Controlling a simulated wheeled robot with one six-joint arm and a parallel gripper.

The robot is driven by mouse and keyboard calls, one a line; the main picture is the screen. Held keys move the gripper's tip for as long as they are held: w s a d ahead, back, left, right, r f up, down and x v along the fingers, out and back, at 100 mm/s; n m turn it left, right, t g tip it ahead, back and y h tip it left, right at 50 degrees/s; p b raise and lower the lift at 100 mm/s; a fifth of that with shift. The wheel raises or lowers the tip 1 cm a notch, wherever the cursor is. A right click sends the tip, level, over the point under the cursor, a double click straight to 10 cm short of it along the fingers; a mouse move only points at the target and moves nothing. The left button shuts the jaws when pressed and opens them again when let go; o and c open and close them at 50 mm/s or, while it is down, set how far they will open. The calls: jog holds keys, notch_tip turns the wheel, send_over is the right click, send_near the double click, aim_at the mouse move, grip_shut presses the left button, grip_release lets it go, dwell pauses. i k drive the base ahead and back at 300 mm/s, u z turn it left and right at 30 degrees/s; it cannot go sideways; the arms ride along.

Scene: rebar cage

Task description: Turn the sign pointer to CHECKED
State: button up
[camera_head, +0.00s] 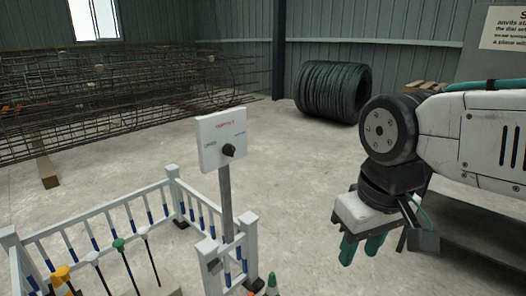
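The sign is a white square board (212,132) on a grey post (225,200), left of the picture's middle. It bears small red lettering near the top, green at the left and blue at the right, too small to read surely. A dark round knob (228,150), which seems to be the pointer, sits at the board's lower middle. I cannot tell which way it points. My gripper (361,254) hangs fingers down, well to the right of the sign and lower in the picture. Its two green fingers are apart with nothing seen between them.
A white fence (100,218) with blue-banded bars runs around the post's foot. Several sticks with coloured knobs, one green (118,243), stand inside it. A rebar cage (110,95) lies at the back left, a dark wire coil (333,91) behind. The floor between sign and gripper is clear.

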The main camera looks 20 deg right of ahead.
aim_at(228, 150)
jog(key=z, duration=0.7)
jog(key=i, duration=1)
